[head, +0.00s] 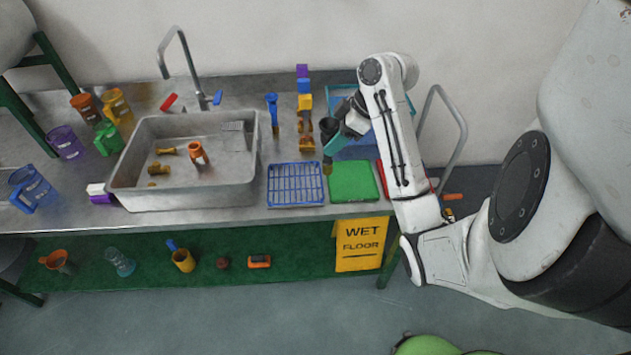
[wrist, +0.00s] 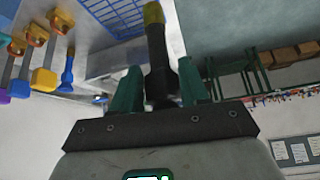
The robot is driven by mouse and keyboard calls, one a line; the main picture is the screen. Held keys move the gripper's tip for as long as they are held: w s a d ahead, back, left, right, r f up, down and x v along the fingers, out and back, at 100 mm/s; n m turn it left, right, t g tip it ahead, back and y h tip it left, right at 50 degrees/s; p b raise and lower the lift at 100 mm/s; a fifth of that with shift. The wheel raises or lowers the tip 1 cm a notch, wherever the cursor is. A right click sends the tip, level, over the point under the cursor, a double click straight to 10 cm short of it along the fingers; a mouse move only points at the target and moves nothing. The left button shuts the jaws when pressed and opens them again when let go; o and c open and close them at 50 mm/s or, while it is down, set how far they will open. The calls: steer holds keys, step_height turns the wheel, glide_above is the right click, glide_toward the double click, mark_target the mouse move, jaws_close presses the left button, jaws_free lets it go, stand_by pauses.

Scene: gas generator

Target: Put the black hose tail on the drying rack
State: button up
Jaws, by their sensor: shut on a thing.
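The black hose tail, a black stem with a yellow brass-coloured tip, shows in the wrist view (wrist: 156,50) and below the fingers in the head view (head: 328,167). My gripper (wrist: 158,88) is shut on it, with a dark green finger on each side. In the head view my gripper (head: 330,136) is above the counter, behind the gap between the blue rack and the green board. The drying rack (head: 295,184) is a blue wire grid at the counter's front edge, empty, below and to the left of the hose tail. Part of it shows in the wrist view (wrist: 103,15).
A green board (head: 353,181) lies right of the rack. The metal sink (head: 185,196) stands to its left. Behind the rack are upright brass-tipped pieces with a blue one (head: 273,108) and a yellow one (head: 305,102). A teal tray (head: 355,150) is behind the board.

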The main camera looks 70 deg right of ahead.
steer(key=shift+w+d+f+b, duration=0.3)
steer(key=shift+w+f+b, duration=0.1)
steer(key=shift+w+f, duration=0.2)
steer(key=w+d+f+b, duration=0.4)
steer(key=w+f+b, duration=0.2)
steer(key=w+f, duration=0.4)
steer(key=shift+w+d+f, duration=0.35)
steer(key=shift+f, duration=0.55)
steer(key=shift+f, duration=0.15)
steer(key=o, duration=1.2)
